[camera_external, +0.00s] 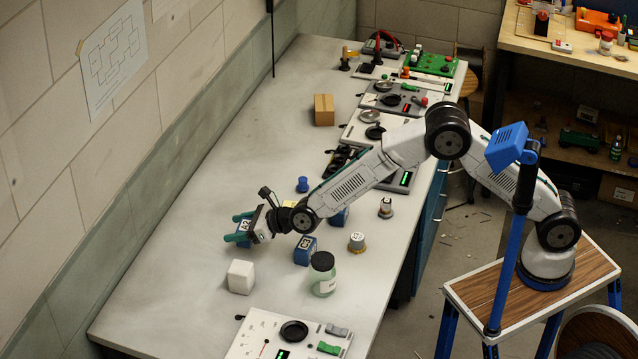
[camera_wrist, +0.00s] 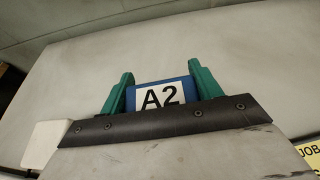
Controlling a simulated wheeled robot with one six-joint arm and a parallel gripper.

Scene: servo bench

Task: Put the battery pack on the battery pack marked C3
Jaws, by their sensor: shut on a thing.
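My gripper (camera_external: 236,228) is at the left of the arm, above the bench, shut on a blue battery pack (camera_external: 245,227). In the wrist view, the pack (camera_wrist: 162,95) shows a white label reading A2 between the green fingers of my gripper (camera_wrist: 162,88). A second blue battery pack (camera_external: 305,250) stands on the bench to the right of and below my gripper. Its white label is too small to read surely. A third blue pack (camera_external: 340,217) is partly hidden behind my arm. I cannot tell which one is marked C3.
A white block (camera_external: 241,277) and a dark-lidded jar (camera_external: 322,273) stand near the second pack. A blue knob-like piece (camera_external: 302,184), a cardboard box (camera_external: 324,110) and several device panels (camera_external: 290,335) are also on the bench (camera_external: 170,270). Its left part is clear.

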